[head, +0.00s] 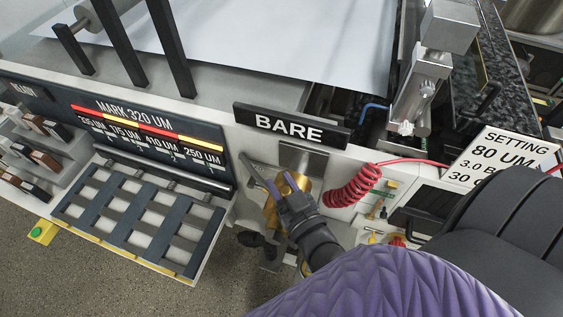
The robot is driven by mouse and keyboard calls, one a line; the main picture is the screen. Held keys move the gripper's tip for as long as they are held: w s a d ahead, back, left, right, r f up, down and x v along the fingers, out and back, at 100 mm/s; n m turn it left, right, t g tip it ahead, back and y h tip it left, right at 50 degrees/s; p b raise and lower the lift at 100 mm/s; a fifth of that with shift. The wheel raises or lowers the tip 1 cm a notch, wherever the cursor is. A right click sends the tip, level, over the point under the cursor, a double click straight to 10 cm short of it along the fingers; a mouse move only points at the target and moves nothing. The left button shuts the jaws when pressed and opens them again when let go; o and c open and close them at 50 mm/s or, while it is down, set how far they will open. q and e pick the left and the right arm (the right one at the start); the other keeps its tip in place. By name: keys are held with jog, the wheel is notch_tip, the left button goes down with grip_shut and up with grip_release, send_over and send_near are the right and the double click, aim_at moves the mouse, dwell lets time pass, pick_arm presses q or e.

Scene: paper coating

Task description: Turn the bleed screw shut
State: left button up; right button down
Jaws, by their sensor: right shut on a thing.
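My right gripper (283,188) reaches in from the lower right, below the BARE sign. Its fingers are shut on a part at the brass-coloured fitting (271,212), which I take to be the bleed screw. The gripper hides most of that part, so I cannot see how far the screw is turned. A thin grey bar (256,176) sticks out to the left of the fingers. My left gripper is not in view.
A red coiled hose (352,188) hangs just right of my gripper. A BARE sign (291,128) and a grey metal plate (303,158) are above it. A slatted rack (140,214) stands left. A SETTING card (502,160) is at right. Speckled floor (130,290) lies below.

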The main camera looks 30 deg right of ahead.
jog(key=shift+c, duration=1.8)
grip_release()
